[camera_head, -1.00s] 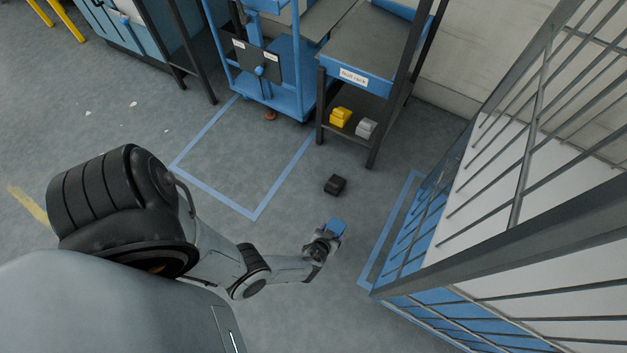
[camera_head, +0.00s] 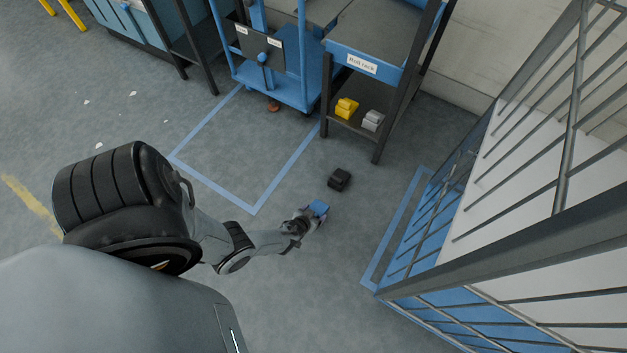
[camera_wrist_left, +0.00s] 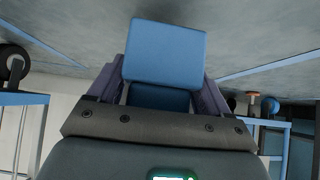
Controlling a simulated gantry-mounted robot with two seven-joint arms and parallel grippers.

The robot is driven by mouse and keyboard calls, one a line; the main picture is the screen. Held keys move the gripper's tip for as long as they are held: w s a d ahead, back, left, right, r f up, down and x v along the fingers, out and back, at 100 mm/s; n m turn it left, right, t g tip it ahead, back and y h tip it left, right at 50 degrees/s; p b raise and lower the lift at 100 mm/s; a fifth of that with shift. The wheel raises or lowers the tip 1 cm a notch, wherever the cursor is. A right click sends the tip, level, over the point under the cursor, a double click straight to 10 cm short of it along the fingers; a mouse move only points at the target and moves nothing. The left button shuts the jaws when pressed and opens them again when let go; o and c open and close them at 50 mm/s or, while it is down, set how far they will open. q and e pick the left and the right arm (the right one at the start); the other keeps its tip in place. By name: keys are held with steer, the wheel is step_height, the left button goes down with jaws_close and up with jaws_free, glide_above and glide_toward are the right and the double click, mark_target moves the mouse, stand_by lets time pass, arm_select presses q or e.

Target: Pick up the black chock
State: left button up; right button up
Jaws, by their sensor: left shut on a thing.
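The black chock (camera_head: 339,179) lies on the grey floor in the head view, in front of the roll rack. My left gripper (camera_head: 309,213) is shut on a blue chock (camera_head: 319,208), a little nearer to me than the black chock and apart from it. In the left wrist view the blue chock (camera_wrist_left: 165,52) sits between the two fingers of the left gripper (camera_wrist_left: 160,95). The black chock cannot be made out in the wrist view. My right gripper is not in view.
The rack (camera_head: 357,62) labelled "Roll rack" holds a yellow chock (camera_head: 346,108) and a grey chock (camera_head: 373,120) on its lower shelf. A blue cart (camera_head: 265,75) stands left of it. A barred cage (camera_head: 480,230) stands on the right. Floor around the black chock is clear.

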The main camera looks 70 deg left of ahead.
arm_select(q)
steer(key=shift+f+b, duration=1.55)
steer(key=shift+f, duration=0.3)
steer(key=shift+r, duration=0.1)
steer(key=shift+a, duration=0.1)
steer(key=o, duration=1.4)
